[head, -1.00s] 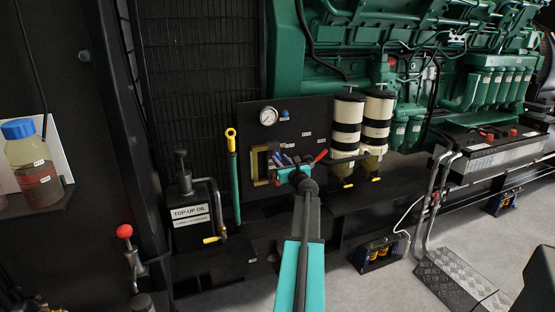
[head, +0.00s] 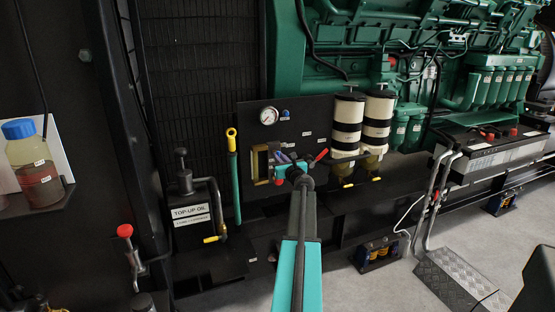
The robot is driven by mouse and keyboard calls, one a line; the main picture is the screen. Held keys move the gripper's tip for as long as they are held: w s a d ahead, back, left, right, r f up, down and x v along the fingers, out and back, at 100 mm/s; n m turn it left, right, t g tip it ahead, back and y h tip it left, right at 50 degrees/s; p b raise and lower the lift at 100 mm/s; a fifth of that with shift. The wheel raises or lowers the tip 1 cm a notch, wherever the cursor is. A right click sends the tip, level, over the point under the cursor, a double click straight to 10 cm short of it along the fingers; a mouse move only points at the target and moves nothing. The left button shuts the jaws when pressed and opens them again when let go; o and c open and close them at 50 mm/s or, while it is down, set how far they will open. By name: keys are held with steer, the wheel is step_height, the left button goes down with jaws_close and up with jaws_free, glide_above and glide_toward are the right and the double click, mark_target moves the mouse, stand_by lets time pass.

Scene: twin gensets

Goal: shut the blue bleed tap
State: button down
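A blue-violet handle (head: 282,157) shows on the dark panel (head: 310,111), just beyond the end of my arm. It looks like the blue tap, but its body and exact angle are mostly hidden. My gripper (head: 285,165) is at the panel, right at this handle, with a teal part showing below it. The fingertips are too small and too covered by my wrist to tell whether they touch the handle or are open. A red lever (head: 321,155) sticks out just to the right of my gripper.
A pressure gauge (head: 268,116) and a small blue knob (head: 285,113) sit higher on the panel. A brass-coloured frame (head: 260,165) is left of my gripper. Two white-and-black filters (head: 347,125) stand close on the right. A yellow-handled green post (head: 232,165) stands left.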

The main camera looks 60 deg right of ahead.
steer(key=shift+w+a, duration=0.1)
steer(key=shift+a, duration=0.2)
steer(key=shift+d+r, duration=0.2)
steer(key=shift+m+p, duration=0.3)
steer(key=shift+p, duration=0.1)
steer(key=m+p, duration=0.9)
steer(key=m, duration=0.2)
steer(key=shift+d+r+p, duration=0.1)
steer(key=shift+r+p, duration=0.05)
steer(key=shift+p, duration=0.2)
steer(key=m+p, duration=0.4)
steer(key=m, duration=0.1)
steer(key=shift+m, duration=0.4)
steer(key=m+p, duration=0.3)
steer(key=shift+f+m+p, duration=0.25)
steer(key=shift+m+p, duration=0.65)
steer(key=shift+m, duration=0.5)
